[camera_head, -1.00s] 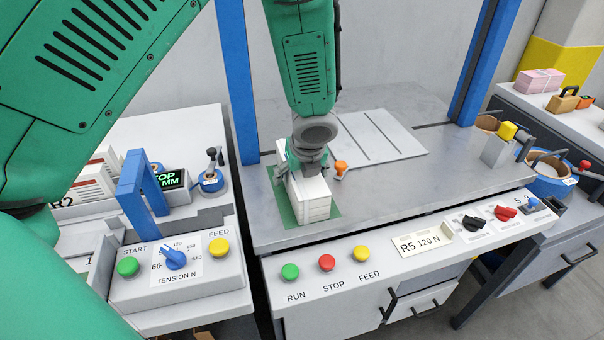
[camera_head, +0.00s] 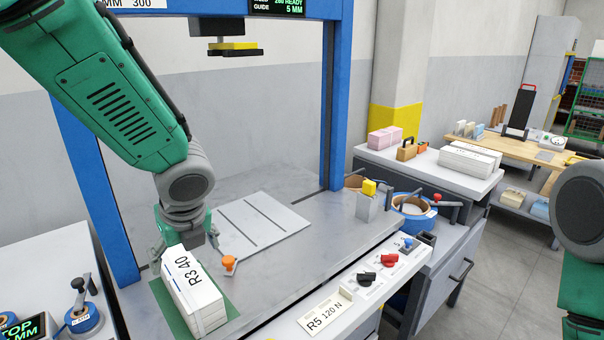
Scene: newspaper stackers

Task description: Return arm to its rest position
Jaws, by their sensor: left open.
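My left arm comes in from the upper left, and its gripper (camera_head: 180,243) is low over the press table (camera_head: 345,225). The gripper is open, just behind a white newspaper stack (camera_head: 192,295) labelled R3 40. The stack sits on a green mat (camera_head: 228,318).
A blue frame (camera_head: 336,100) stands around the table, with a yellow-and-black head (camera_head: 233,47) hanging from it. An orange knob (camera_head: 229,263) is close right of the gripper. A control panel (camera_head: 375,275) runs along the front. A side bench (camera_head: 440,172) holds bundles.

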